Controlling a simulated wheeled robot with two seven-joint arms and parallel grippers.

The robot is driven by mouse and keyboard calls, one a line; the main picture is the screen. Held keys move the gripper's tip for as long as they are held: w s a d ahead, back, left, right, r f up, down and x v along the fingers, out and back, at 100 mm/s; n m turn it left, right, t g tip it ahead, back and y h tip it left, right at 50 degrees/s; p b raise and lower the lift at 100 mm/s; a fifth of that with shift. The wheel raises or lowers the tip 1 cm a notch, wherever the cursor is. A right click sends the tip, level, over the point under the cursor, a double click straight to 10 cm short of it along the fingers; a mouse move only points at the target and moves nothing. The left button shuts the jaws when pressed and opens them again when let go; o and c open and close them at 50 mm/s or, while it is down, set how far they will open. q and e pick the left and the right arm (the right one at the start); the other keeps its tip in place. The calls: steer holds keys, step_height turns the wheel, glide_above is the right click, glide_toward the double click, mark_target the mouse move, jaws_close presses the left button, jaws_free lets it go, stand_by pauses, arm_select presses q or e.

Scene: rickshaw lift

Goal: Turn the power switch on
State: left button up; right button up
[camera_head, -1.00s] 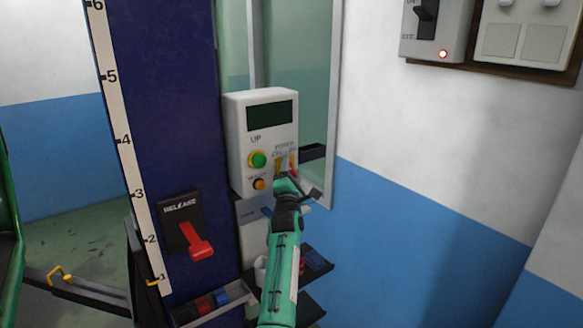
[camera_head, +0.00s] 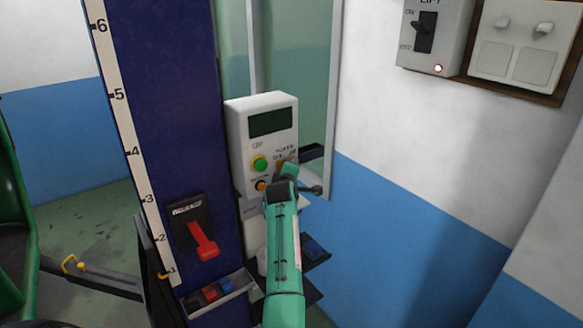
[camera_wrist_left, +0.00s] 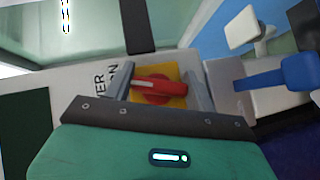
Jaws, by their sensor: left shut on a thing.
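The red power switch (camera_wrist_left: 158,87) sits on a yellow plate (camera_wrist_left: 180,72) beside partly hidden lettering reading "...WER" and "...N". My left gripper (camera_wrist_left: 158,90) is shut on the switch, one grey finger on each side of it. The red handle lies lengthwise across the wrist picture between the fingers. In the head view the left gripper (camera_head: 287,168) is at the lower right of the white control box (camera_head: 240,140) and hides most of the switch. My right gripper is not in view.
The box has a dark display (camera_head: 270,121), a green button (camera_head: 260,163) and an orange button (camera_head: 262,185) close left of the gripper. A red release lever (camera_head: 206,240) is on the blue column (camera_head: 165,90). A wall switch (camera_head: 423,32) with a lit red lamp is at upper right.

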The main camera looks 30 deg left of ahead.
arm_select(q)
steer(key=m+g, duration=0.2)
steer(key=shift+g, duration=0.6)
stand_by(0.4)
steer(key=o, duration=1)
steer(key=shift+f, duration=0.1)
